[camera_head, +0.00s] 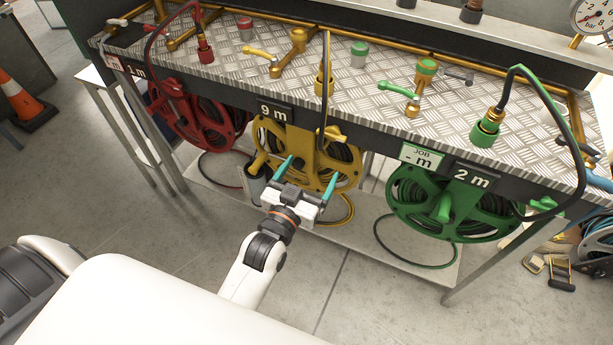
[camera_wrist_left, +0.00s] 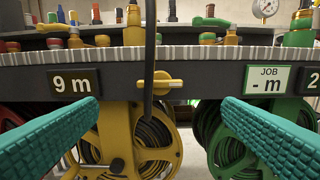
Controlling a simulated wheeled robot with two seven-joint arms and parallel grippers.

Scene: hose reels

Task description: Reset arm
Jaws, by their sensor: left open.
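My left gripper (camera_head: 307,170) is open and empty in the head view, its two teal fingers pointing at the yellow hose reel (camera_head: 299,150) under the bench. In the left wrist view the fingers stand wide apart, with the yellow reel (camera_wrist_left: 121,140) and its yellow knob (camera_wrist_left: 160,83) between and beyond them. The "9 m" sign (camera_wrist_left: 73,83) shows by the left finger, and the green "JOB - m" sign (camera_wrist_left: 267,79) by the right finger. No contact with the reel shows. My right gripper is not in view.
A red reel (camera_head: 200,120) hangs left and a green reel (camera_head: 440,203) right, under a metal-plate bench top (camera_head: 325,70) with valves and couplings. An orange cone (camera_head: 24,103) stands at far left. Open floor (camera_head: 150,235) lies in front of the bench.

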